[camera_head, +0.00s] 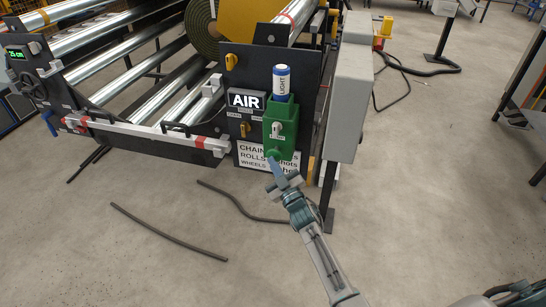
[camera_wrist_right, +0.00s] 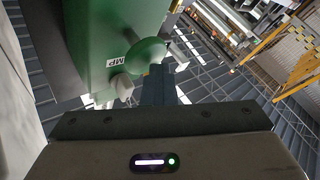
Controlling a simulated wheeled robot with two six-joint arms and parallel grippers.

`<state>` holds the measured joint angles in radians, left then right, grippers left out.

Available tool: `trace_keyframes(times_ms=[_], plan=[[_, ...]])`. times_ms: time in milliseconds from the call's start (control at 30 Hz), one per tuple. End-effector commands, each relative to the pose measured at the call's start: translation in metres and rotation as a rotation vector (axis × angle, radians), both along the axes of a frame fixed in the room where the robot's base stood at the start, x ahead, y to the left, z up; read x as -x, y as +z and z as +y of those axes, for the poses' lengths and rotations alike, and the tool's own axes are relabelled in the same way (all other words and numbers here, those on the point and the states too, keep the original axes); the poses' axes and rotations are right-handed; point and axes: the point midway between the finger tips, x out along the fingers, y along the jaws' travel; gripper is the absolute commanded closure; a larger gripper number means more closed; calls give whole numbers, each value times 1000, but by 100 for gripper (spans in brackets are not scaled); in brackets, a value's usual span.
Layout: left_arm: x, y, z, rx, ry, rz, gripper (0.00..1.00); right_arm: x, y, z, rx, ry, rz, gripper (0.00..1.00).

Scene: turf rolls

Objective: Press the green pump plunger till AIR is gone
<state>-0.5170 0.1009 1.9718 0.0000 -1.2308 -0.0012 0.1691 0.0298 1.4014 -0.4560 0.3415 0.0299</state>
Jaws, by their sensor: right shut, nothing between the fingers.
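The green pump (camera_head: 282,130) is a box on the dark panel at the machine's end. A round green plunger knob (camera_head: 273,154) shows at its lower front. The knob also shows in the right wrist view (camera_wrist_right: 147,52), beside the green pump body (camera_wrist_right: 105,35). The AIR sign (camera_head: 245,101) shows bold white letters, left of the pump. My right gripper (camera_head: 273,163) is shut and empty, its tips at the knob's lower side. In the wrist view its fingers (camera_wrist_right: 158,84) point at the knob; whether they touch it I cannot tell. My left gripper is not in view.
A blue-and-white cylinder marked LIGHT (camera_head: 282,83) stands above the pump. A grey cabinet (camera_head: 348,100) is close on the right. The roller frame (camera_head: 150,131) extends left. Black cables (camera_head: 168,232) lie on the floor, and open floor is in front.

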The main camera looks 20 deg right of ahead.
Motion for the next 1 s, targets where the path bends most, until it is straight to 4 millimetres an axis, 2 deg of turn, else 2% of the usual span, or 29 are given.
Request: trace_keyframes(times_ms=[233, 667, 1000], plan=[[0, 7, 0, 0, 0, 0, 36, 12, -1, 8, -1, 1, 1, 100], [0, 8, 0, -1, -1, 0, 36, 15, -1, 10, -1, 1, 1, 100], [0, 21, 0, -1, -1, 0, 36, 40, 0, 27, -2, 1, 3, 100]])
